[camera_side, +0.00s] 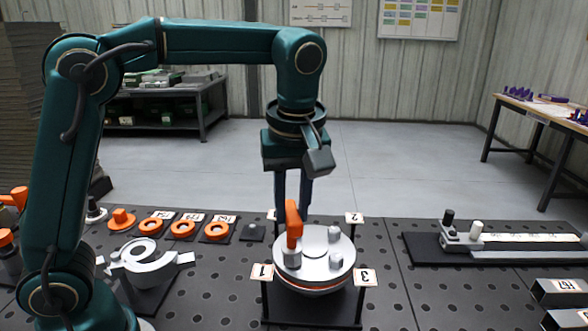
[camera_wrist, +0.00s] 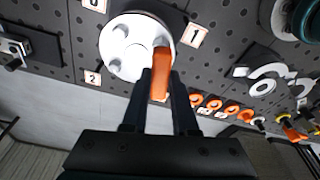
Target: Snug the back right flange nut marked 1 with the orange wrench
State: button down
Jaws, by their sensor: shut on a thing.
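The orange wrench (camera_side: 293,222) is held upright in my gripper (camera_side: 292,203), whose fingers are closed on its upper part. In the wrist view the wrench (camera_wrist: 160,70) lies between my gripper fingers (camera_wrist: 161,85). Its lower end is over the left side of the pale round flange (camera_side: 323,240) in the side view. The flange carries light nuts, including one (camera_side: 336,262) toward tag 3. The tag marked 1 (camera_side: 262,271) stands at the flange's front left in the side view and upper right in the wrist view (camera_wrist: 195,36). The wrench hides its contact; I cannot tell if it sits on a nut.
Tags 2 (camera_side: 354,217) and 3 (camera_side: 364,277) stand around the flange, with another tag partly hidden behind the wrench. Several orange rings (camera_side: 184,229) lie at the left. A pale bracket (camera_side: 147,259) is left of the flange, and a gauge rail (camera_side: 510,242) is at the right.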

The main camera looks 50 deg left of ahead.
jog(key=shift+m, duration=0.5)
jog(key=shift+m+t+h, duration=0.3)
jog(key=shift+m+t, duration=0.1)
jog(key=shift+m, duration=1.3)
jog(key=shift+a+m+h, duration=0.1)
jog(key=shift+m+h, duration=0.2)
jog(key=shift+m, duration=1.4)
jog(key=shift+m+h, duration=0.3)
jog(key=shift+m, duration=1.4)
